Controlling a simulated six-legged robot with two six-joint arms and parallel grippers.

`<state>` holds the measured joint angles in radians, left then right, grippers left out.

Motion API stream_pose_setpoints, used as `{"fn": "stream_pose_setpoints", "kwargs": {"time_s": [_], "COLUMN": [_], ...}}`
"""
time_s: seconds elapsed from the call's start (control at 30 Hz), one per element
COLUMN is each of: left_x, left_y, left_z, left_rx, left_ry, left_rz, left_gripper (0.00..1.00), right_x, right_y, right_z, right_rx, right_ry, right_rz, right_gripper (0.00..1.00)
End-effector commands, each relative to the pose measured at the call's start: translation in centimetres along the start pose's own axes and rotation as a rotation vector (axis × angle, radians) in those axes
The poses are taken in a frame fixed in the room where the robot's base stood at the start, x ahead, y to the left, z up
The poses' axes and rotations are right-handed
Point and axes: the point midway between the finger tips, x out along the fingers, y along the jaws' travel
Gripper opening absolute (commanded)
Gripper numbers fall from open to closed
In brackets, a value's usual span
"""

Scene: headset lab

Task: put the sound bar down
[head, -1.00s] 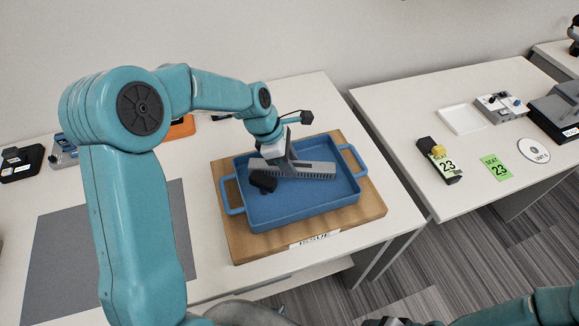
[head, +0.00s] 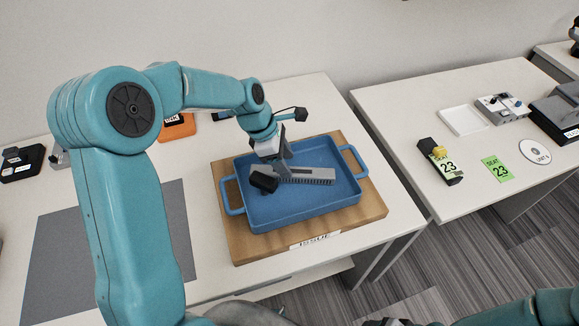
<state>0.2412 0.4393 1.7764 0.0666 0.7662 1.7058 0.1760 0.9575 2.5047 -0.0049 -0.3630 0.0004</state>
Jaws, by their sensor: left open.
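The grey sound bar (head: 308,175) lies in the blue tray (head: 300,212), running left to right across its middle. My left gripper (head: 270,178) is over the left half of the tray, at the left end of the bar. It is open, with one dark fingertip in front of the bar. The gripper hides part of the bar's left end, and I cannot tell whether the fingers touch it. My right gripper cannot be made out; only a part of my right arm shows at the bottom right.
The tray stands on a brown board (head: 376,205) labelled ISSUE. A dark grey mat (head: 55,255) lies to the left. The right table holds a white tray (head: 463,121), a green SEAT 23 card (head: 497,168) and a white disc (head: 534,151). A gap separates the tables.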

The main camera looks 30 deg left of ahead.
Motion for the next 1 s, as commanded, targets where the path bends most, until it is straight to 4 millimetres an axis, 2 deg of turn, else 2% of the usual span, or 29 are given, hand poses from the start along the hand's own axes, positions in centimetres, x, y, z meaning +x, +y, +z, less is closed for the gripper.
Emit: {"fn": "stream_pose_setpoints", "kwargs": {"time_s": [0.03,0.2,0.4,0.57,1.0], "left_x": [-1.4,-5.2,-7.8,-8.3,-8.3], "left_y": [0.2,0.1,0.0,0.0,0.0], "left_z": [0.0,0.0,0.0,0.0,0.0], "left_rx": [0.0,0.0,0.0,0.0,0.0], "left_ry": [-0.001,-0.001,-0.001,0.0,0.0], "left_rz": [0.008,0.005,0.002,0.001,0.001], "left_gripper": [0.53,0.53,0.53,0.53,0.53], "right_x": [0.1,0.2,0.2,0.2,0.2], "right_y": [0.0,0.1,0.1,0.1,0.1], "right_z": [0.0,0.0,0.0,0.0,0.0], "right_rx": [0.0,0.0,0.0,0.0,0.0], "right_ry": [0.0,0.0,0.0,0.0,0.0], "right_rz": [0.0,0.0,0.0,0.0,0.0], "right_gripper": [0.64,0.64,0.64,0.64,0.64]}}
